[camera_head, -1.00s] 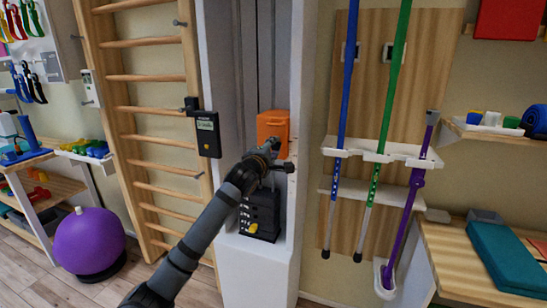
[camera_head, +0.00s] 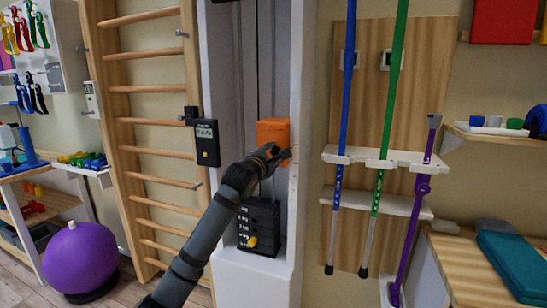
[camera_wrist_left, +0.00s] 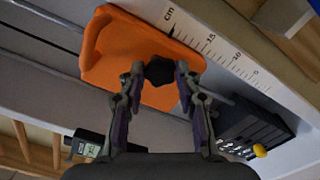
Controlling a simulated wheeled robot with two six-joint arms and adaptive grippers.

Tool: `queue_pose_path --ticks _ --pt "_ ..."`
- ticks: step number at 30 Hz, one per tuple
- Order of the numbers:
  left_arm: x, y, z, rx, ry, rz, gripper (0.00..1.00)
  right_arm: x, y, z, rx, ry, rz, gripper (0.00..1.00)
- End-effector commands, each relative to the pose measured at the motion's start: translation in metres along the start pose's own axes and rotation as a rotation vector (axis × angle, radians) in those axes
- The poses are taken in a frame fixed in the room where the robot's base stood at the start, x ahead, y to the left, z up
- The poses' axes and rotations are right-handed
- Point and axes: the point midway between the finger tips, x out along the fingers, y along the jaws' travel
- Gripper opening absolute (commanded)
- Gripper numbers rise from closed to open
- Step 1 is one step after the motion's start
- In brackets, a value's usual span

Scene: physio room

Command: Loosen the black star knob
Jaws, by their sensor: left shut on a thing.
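The black star knob (camera_wrist_left: 159,71) sits on the front of an orange carriage (camera_wrist_left: 120,45) beside a centimetre scale in the left wrist view. My left gripper (camera_wrist_left: 158,76) has one finger on each side of the knob and is shut on it. In the head view the left gripper (camera_head: 270,155) is in front of the orange carriage (camera_head: 272,130) and hides the knob. My right gripper is not in view.
A black weight stack (camera_head: 260,222) with a yellow pin stands below the carriage in the white column (camera_head: 250,275). A small display box (camera_head: 206,142) hangs on wall bars (camera_head: 155,150) at left. Blue, green and purple poles stand in a rack (camera_head: 385,160) at right.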

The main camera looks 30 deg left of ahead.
Motion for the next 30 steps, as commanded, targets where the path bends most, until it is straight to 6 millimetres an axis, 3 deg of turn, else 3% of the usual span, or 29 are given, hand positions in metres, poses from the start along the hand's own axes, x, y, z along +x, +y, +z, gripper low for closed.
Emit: queue_pose_path --ticks 10,11,15,25,30 --pt "0.000 0.002 0.001 0.000 -0.002 0.003 0.02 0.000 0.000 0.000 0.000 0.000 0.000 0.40" --pt "0.000 0.002 0.001 0.000 -0.002 0.003 0.37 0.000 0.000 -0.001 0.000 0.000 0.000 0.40" --pt "0.000 0.001 0.001 0.000 -0.002 0.003 0.56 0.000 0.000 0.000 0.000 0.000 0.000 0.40" --pt "-0.003 0.001 0.000 0.002 0.000 0.003 0.56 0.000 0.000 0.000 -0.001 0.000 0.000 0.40" --pt "-0.031 0.001 0.000 0.011 0.000 0.003 0.56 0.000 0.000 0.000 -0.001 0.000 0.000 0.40"
